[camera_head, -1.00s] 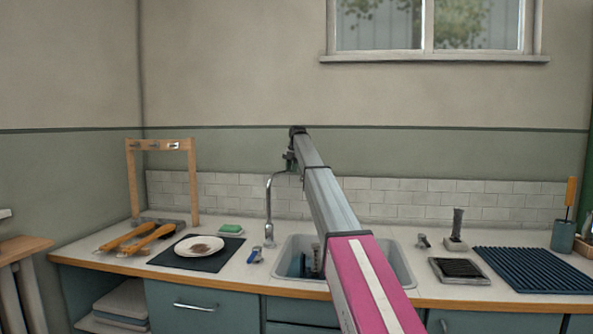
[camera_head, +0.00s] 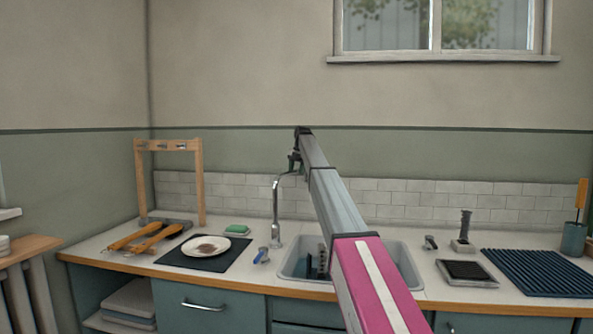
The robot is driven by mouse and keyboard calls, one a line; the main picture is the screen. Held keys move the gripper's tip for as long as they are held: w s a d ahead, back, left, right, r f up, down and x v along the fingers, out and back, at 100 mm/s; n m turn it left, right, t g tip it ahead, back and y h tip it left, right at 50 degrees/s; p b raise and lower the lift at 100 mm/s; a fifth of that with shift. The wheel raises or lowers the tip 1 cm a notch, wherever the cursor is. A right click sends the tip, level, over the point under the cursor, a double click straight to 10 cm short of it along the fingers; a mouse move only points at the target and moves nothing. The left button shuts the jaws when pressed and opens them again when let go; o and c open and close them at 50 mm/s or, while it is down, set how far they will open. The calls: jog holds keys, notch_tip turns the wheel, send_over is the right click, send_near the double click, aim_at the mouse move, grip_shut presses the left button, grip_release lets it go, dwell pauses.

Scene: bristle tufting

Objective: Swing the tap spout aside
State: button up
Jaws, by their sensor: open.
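The tap (camera_head: 275,208) is a tall chrome pipe standing at the back left of the sink, with its spout curving over to the right near the top. My gripper (camera_head: 293,167) is small and dark at the far end of my arm, right beside the curved top of the spout. It is open. I cannot tell whether it touches the spout, and the spout's end is hidden by my gripper and arm. The sink (camera_head: 292,262) is partly covered by my arm, and dark upright items stand in it.
Left of the tap are a blue-handled valve (camera_head: 262,255), a green sponge (camera_head: 236,230), a plate (camera_head: 206,247) on a dark mat (camera_head: 237,258) and orange-handled tools (camera_head: 150,240) by a wooden frame (camera_head: 199,180). To the right are a ribbed blue mat (camera_head: 540,272) and a dark tray (camera_head: 467,271).

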jog(key=v, duration=1)
jog(key=shift+r, duration=0.4)
jog(key=shift+s, duration=0.15)
